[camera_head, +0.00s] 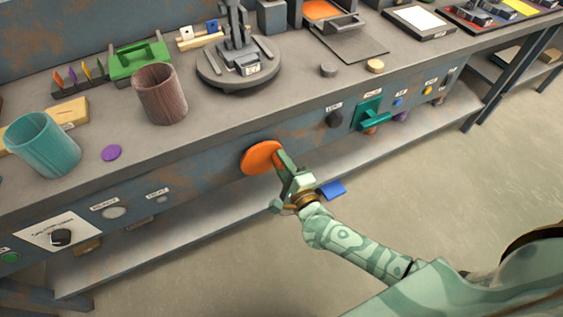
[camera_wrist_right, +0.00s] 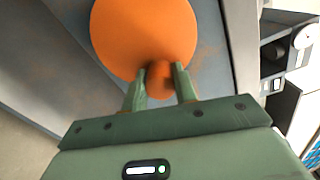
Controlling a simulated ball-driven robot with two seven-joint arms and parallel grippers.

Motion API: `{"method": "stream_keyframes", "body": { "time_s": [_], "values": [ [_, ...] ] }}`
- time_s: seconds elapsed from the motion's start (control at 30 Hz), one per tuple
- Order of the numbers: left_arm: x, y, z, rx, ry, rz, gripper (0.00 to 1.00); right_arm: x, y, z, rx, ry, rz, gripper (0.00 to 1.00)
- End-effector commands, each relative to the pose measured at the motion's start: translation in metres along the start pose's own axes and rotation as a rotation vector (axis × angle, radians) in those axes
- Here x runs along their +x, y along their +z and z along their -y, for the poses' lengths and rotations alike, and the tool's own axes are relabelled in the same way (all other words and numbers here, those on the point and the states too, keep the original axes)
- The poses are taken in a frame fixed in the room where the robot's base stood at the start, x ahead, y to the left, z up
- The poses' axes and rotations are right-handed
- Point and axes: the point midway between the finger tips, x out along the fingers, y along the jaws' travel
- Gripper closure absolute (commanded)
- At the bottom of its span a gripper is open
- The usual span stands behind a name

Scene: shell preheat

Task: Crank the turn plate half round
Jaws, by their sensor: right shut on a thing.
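The orange crank disc (camera_head: 262,158) sits on the front panel of the bench, below the turn plate. It fills the upper middle of the right wrist view (camera_wrist_right: 140,35). My right gripper (camera_head: 283,160) is at the disc's right edge in the head view. Its fingers are shut on the orange crank knob (camera_wrist_right: 159,78), which stands out from the disc. The turn plate (camera_head: 212,76) is a dark round plate on the bench top with a grey upright device and a small label on it. My left gripper is not in view.
A brown cup (camera_head: 160,95), a teal cup (camera_head: 42,145) and a purple disc (camera_head: 111,153) stand on the bench top to the left. A teal handle (camera_head: 369,115) and several small knobs line the panel to the right. A blue piece (camera_head: 332,190) lies below my wrist.

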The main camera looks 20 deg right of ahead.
Motion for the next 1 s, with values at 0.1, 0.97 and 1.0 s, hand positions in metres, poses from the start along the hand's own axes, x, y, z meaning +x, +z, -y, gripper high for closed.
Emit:
{"method": "stream_keyframes", "body": {
  "time_s": [0.1, 0.97, 1.0],
  "values": [
    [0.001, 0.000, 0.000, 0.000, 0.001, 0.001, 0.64, -0.001, -0.001, -0.003, 0.013, 0.004, -0.001, 0.95],
    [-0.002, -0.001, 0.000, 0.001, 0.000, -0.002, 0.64, -0.007, 0.000, -0.001, 0.015, 0.002, 0.001, 0.50],
    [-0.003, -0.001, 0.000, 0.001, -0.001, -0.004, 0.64, -0.012, 0.001, 0.000, 0.014, 0.002, 0.001, 0.50]
  ]
}}
